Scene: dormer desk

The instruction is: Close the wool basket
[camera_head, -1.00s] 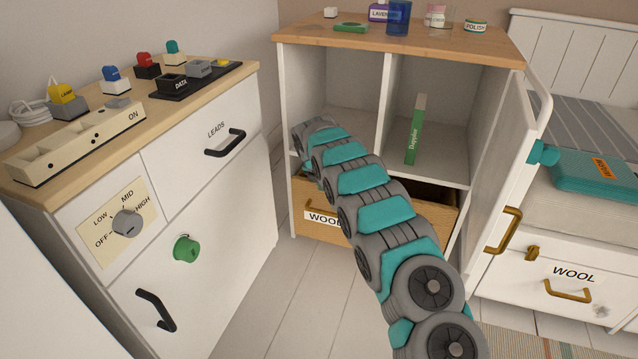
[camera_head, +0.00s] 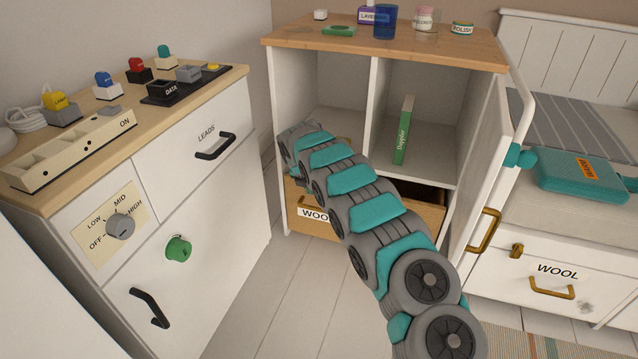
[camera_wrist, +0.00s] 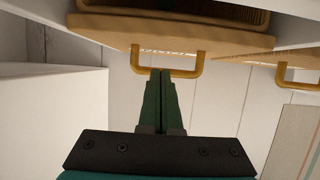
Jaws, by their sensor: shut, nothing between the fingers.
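The wool basket (camera_head: 296,192) is a wooden pull-out front with a WOOL label, low in the white shelf unit; my arm covers much of it in the head view. The wrist view shows the wooden front (camera_wrist: 100,27) with a dark open inside behind its top edge, so it stands at least partly out. Its tan bar handle (camera_wrist: 198,68) hangs on the front. My gripper (camera_wrist: 160,72) is shut and empty, its green fingertips at the handle in the picture; whether they touch it I cannot tell. My gripper is hidden in the head view.
A second handle (camera_wrist: 297,83) shows at the wrist view's right. The unit's door (camera_head: 489,170) stands open on the right. A white bed drawer (camera_head: 550,284), also labelled WOOL, is further right. A white desk cabinet (camera_head: 235,210) stands left, with free floor (camera_head: 270,310) between.

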